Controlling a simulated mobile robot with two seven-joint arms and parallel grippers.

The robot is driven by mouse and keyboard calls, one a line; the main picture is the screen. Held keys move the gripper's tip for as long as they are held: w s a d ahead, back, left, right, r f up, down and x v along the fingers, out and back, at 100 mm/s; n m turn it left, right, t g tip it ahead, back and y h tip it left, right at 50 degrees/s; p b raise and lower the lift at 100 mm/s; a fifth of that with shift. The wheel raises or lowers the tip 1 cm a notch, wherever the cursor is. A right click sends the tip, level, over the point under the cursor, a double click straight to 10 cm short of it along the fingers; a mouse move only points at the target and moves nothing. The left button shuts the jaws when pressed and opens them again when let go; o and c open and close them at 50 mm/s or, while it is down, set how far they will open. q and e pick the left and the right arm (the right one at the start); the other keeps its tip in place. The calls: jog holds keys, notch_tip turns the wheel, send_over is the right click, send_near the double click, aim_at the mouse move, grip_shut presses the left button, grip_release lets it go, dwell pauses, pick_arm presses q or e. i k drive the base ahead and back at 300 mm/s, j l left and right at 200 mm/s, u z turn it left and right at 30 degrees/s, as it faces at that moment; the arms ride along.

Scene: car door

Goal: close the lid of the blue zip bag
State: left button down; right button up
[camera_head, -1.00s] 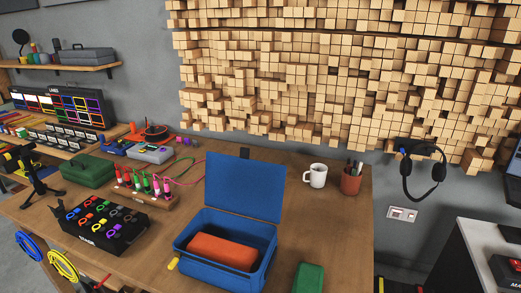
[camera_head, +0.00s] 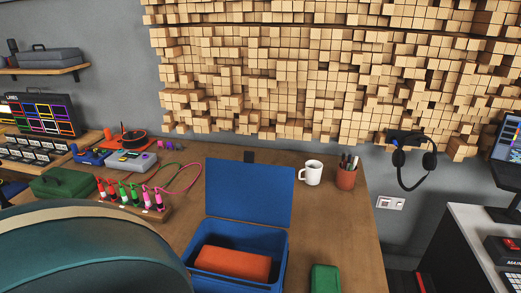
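The blue zip bag (camera_head: 283,272) sits on the wooden table with its mouth facing up. Its lid (camera_head: 248,191) stands open, raised at the back edge of the bag. An orange-red block (camera_head: 234,261) lies inside. A large dark teal rounded shape with a tan rim fills the lower left of the head view and hides the table there, up to the bag's left side. I cannot tell whether it touches the bag. Neither of my grippers can be made out.
A green box (camera_head: 325,279) lies right of the bag. A white mug (camera_head: 312,172) and a brown pen cup (camera_head: 346,176) stand behind it. A rack of colored plugs (camera_head: 130,198) and a green case (camera_head: 63,184) are at left.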

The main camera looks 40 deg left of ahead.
aim_at(246, 190)
jog(key=k+j+z, duration=0.15)
jog(key=j, duration=0.2)
jog(key=k+j+z, duration=0.15)
jog(key=j, duration=0.2)
jog(key=k+j+z, duration=0.15)
jog(key=j, duration=0.15)
jog(key=k+j, duration=0.2)
jog(key=j, duration=0.15)
jog(key=k+j, duration=0.15)
jog(key=j, duration=0.15)
jog(key=k+j+z, duration=0.1)
jog(key=j, duration=0.25)
jog(key=k, duration=0.1)
